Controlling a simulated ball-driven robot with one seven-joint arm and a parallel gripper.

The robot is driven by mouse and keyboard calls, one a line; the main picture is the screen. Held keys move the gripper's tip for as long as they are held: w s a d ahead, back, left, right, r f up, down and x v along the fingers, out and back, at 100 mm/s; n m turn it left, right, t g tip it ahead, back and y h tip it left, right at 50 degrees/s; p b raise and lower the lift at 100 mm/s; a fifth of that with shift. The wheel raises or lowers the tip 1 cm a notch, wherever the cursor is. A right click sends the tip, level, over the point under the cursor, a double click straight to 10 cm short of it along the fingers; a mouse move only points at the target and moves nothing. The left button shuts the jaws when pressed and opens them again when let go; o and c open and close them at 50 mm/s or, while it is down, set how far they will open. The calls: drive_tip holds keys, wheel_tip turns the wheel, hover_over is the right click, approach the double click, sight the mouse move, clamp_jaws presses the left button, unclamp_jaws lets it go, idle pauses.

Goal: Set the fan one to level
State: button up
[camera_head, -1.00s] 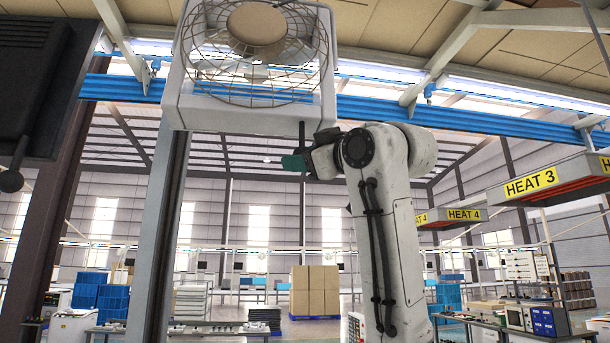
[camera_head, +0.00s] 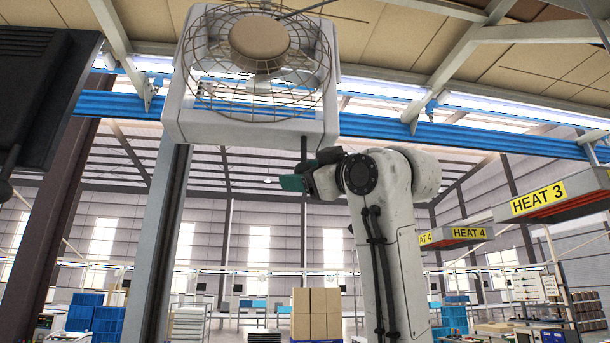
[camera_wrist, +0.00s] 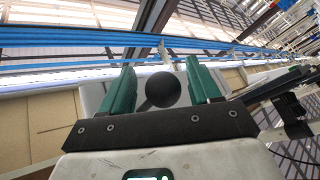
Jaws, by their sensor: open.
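A white fan (camera_head: 252,132) with a round wire cage and tan hub hangs high at the upper middle of the head view. A dark rod (camera_head: 304,147) hangs below its underside at the right. My gripper (camera_head: 292,183) is just below the fan near this rod, with its green fingers pointing left. In the wrist view my gripper (camera_wrist: 160,68) has its green fingers apart. A black ball knob (camera_wrist: 163,89) on a dark stem shows between them, with gaps on both sides. The knob is hidden or too small to tell in the head view.
A dark machine box (camera_head: 40,95) with a lever stands at the left edge. A grey post (camera_head: 168,235) rises beside the fan. HEAT 3 (camera_head: 538,198) and HEAT 4 (camera_head: 466,233) heaters hang at right. Blue rails (camera_head: 450,128) cross behind. Stacked boxes (camera_head: 316,312) are far back.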

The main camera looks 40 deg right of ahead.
drive_tip(key=b+v, duration=0.4)
drive_tip(key=v, duration=0.6)
drive_tip(key=shift+s, duration=0.4)
